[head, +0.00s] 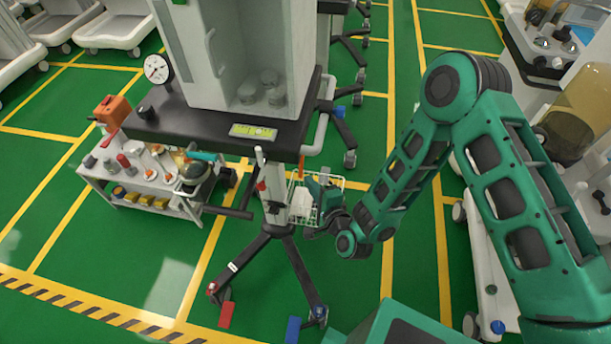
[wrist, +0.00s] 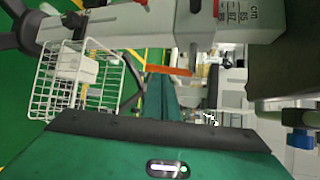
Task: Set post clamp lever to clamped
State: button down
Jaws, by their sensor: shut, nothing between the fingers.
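The post (head: 274,185) rises from the dark legged base under the cart top; it runs sideways across the top of the wrist view (wrist: 115,25), with a printed scale at its right. My gripper (head: 322,188) is beside the post, at the wire basket. It is shut and empty, its fingers (wrist: 160,85) pointing towards the lever; whether they touch it I cannot tell.
A white wire basket (wrist: 45,90) with a pale box hangs close to my gripper. The black cart top (head: 215,125) overhangs the post. A low trolley with tools (head: 150,180) stands left. Dark legs (head: 300,275) spread over open green floor.

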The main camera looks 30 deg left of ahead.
aim_at(301, 171)
jog(key=shift+x, duration=2)
